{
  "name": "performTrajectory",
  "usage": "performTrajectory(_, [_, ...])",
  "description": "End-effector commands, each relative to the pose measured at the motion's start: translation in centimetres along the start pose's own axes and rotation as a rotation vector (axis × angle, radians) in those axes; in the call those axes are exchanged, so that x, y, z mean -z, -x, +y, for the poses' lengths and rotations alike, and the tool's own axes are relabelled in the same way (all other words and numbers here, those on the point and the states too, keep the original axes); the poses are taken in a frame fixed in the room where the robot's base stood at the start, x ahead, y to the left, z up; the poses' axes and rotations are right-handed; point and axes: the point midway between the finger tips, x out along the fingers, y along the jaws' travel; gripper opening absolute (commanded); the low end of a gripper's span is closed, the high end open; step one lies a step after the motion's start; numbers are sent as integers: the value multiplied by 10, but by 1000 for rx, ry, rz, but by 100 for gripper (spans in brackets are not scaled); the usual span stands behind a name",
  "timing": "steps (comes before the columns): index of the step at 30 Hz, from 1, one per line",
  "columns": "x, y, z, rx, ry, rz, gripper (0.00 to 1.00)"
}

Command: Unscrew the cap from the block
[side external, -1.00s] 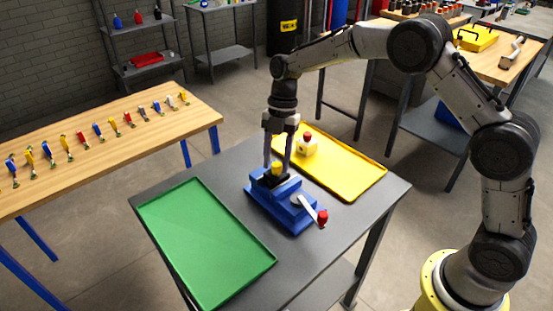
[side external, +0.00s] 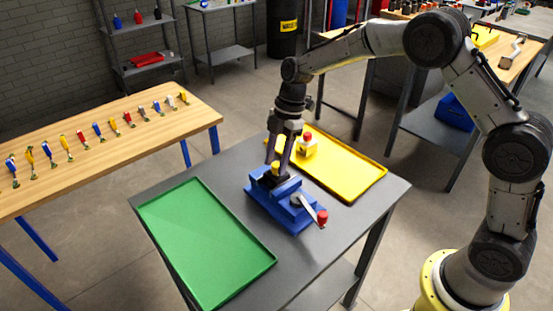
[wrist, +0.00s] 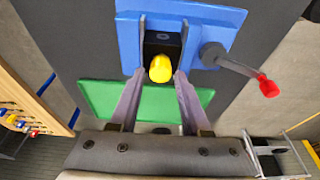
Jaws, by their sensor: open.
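A yellow cap (side external: 276,167) stands on a dark block, which sits in the jaws of a blue vise (side external: 285,208) on the grey table. In the wrist view the cap (wrist: 160,68) shows in front of the black block (wrist: 163,44), with the blue vise body (wrist: 220,18) around it. My gripper (side external: 277,158) comes down over the cap at a tilt. In the wrist view its two open fingers (wrist: 160,76) lie to the left and right of the cap, with a gap on each side. Nothing is held.
The vise handle ends in a red knob (side external: 322,217) at its right. A green tray (side external: 205,250) lies left of the vise, empty. A yellow tray (side external: 350,178) behind holds a pale block with a red cap (side external: 307,147). A wooden bench (side external: 100,150) with several small tools stands left.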

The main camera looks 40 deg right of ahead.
Motion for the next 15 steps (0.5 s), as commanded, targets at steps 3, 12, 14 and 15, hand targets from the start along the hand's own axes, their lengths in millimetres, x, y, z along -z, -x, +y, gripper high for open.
performTrajectory(3, [0,0,0,-7,-27,0,47])
performTrajectory(12, [0,0,-1,-99,-355,0,47])
performTrajectory(14, [0,0,-1,-110,-397,-1,47])
performTrajectory(15, [0,0,0,-116,-415,-1,47])
